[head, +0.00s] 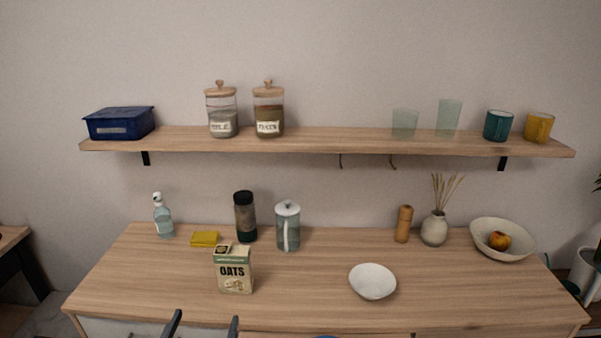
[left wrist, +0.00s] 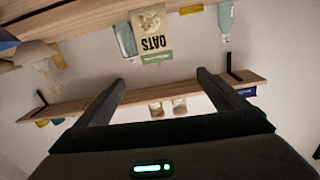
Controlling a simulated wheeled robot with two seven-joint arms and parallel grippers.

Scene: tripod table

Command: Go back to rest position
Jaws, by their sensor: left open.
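My left gripper (head: 203,325) shows at the bottom edge of the head view, left of centre. Its two dark fingers point up, in front of the wooden counter (head: 310,290), and stand apart with nothing between them. The left wrist view also shows the open, empty gripper (left wrist: 160,82), with the scene upside down. An oats box (head: 233,271) stands on the counter beyond the left gripper; it also shows in the left wrist view (left wrist: 151,38), apart from the fingers. My right gripper is in neither view.
A white bowl (head: 372,282) sits on the counter right of the oats box. A French press (head: 287,227), dark-lidded jar (head: 245,217), spray bottle (head: 163,217) and fruit bowl (head: 485,246) stand farther back. A wall shelf (head: 330,142) holds jars and cups. The counter's front right is clear.

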